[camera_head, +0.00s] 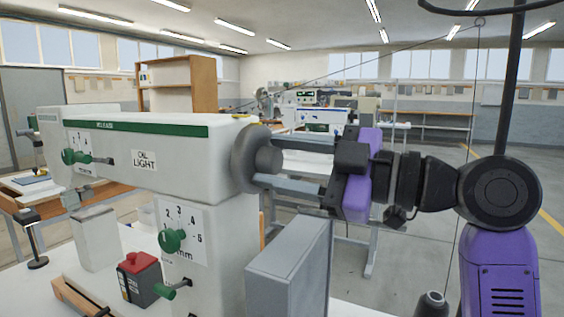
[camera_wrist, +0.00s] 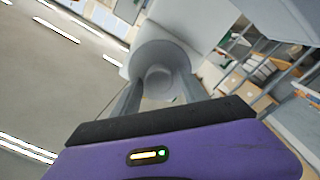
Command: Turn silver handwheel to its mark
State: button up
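The silver handwheel (camera_head: 243,160) sits on the right end of the pale sewing-machine-like press head, with a round grey hub facing right. My gripper (camera_head: 268,160) reaches in from the right, level, its two grey fingers on either side of the hub, one above and one below. In the wrist view the handwheel (camera_wrist: 163,53) is straight ahead, with the hub between the fingertips (camera_wrist: 160,78). The fingers stand apart at about hub width; I cannot tell whether they touch it. No mark on the wheel is readable in either view.
The press head (camera_head: 150,150) has a green strip, a green upper knob (camera_head: 76,156) and a green lower knob (camera_head: 171,240) with number scales. A grey box (camera_head: 288,270) stands below my fingers. A red-topped box (camera_head: 139,275) is on the table. Open floor lies at the right.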

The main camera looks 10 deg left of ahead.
jog(key=shift+d, duration=0.1)
jog(key=v, duration=0.7)
jog(key=shift+s+d, duration=0.1)
jog(key=shift+d, duration=0.2)
